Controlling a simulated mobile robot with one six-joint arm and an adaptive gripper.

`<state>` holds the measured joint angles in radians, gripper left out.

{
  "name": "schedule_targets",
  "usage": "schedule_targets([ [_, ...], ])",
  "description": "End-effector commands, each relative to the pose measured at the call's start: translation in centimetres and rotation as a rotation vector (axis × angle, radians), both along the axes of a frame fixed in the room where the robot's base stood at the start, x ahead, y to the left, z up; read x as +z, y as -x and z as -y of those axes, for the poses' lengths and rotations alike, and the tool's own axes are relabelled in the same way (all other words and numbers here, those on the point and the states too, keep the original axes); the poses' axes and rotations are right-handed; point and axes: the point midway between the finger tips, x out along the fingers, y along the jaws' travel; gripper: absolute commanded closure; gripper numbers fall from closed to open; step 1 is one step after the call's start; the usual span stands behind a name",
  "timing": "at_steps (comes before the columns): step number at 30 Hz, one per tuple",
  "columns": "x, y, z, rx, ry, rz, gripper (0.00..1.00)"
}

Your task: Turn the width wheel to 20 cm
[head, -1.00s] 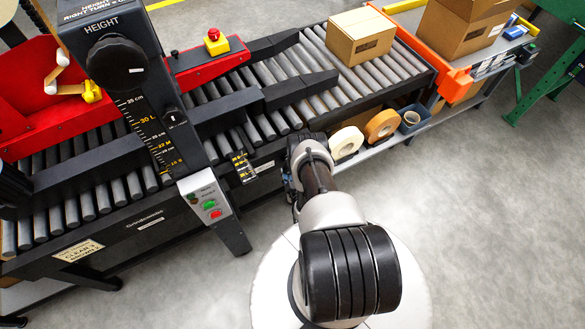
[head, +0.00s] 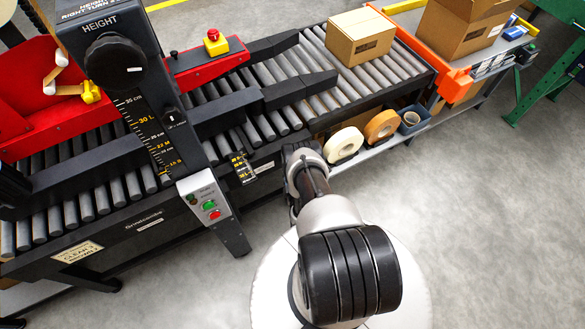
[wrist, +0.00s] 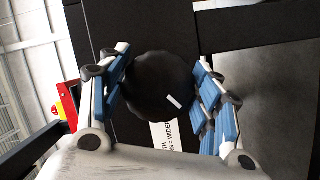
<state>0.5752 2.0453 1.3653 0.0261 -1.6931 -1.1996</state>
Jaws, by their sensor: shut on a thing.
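The width wheel is a round black knob (wrist: 160,82) with a small white mark at its lower right in the wrist view. A partly hidden white label (wrist: 163,134) below it shows the word WIDER. My gripper (wrist: 164,88) has its blue-padded fingers on either side of the wheel and is shut on it. In the head view my arm hides both the wheel and the gripper. A short width scale (head: 242,168) with yellow marks sits on the machine's near side; its reading is too small to tell.
The height column carries its own black knob (head: 115,62) and a scale (head: 150,135). A control box (head: 205,200) with green and red buttons is below. A carton (head: 360,36) stands on the rollers. Tape rolls (head: 345,143) lie on the lower shelf. The floor at right is clear.

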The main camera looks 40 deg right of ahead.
Motion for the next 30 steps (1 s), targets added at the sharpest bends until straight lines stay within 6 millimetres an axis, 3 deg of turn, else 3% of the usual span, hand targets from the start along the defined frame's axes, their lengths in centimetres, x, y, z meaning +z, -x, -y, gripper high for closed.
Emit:
schedule_targets([
  [10,0.0,0.0,0.0,-0.001,-0.001,-0.001,0.21],
  [21,0.2,0.0,0.0,0.000,-0.001,0.001,0.21],
  [26,1.8,-0.1,0.1,0.000,-0.001,0.001,0.21],
  [30,4.4,-0.1,0.2,-0.004,0.003,0.005,0.21],
])
